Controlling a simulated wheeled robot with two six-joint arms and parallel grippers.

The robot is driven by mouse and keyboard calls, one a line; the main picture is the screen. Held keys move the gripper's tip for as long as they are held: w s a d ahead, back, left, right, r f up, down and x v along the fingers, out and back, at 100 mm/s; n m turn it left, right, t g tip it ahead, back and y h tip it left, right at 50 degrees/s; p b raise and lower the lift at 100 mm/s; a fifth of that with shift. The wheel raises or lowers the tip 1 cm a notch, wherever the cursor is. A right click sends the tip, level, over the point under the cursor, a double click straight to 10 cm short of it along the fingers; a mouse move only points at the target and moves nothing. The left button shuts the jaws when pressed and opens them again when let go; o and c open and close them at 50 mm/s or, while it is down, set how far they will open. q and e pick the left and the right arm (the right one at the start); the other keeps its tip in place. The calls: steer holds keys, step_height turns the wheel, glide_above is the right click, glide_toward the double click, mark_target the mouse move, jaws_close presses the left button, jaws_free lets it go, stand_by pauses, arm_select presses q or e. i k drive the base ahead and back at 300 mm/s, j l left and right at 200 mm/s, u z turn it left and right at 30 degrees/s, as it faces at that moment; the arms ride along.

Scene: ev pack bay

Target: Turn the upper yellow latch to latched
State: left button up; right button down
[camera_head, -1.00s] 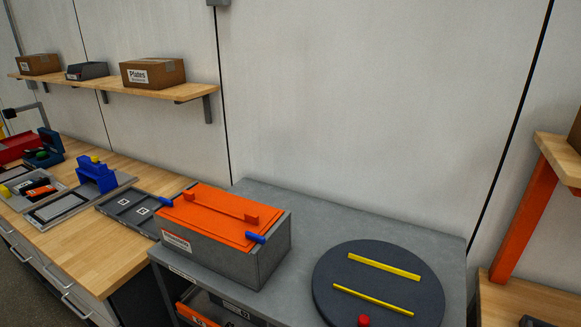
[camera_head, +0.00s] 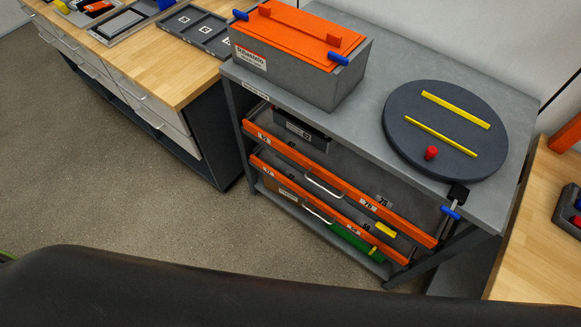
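A small yellow piece (camera_head: 385,229) shows by the lower orange drawer rail in the grey cart, near its right end; it may be the upper yellow latch. A smaller yellow spot (camera_head: 373,250) shows below it, against a green part. Both are too small for me to tell which way they are turned. Neither of my grippers is in view.
The grey cart (camera_head: 300,100) has two orange-fronted drawers (camera_head: 340,183) with metal handles. On top stand a grey box with an orange lid (camera_head: 295,35) and a dark round turntable (camera_head: 400,130) with two yellow bars and a red knob. Open floor (camera_head: 150,215) lies in front.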

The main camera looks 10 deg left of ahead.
mark_target(390, 231)
steer(key=z, duration=1)
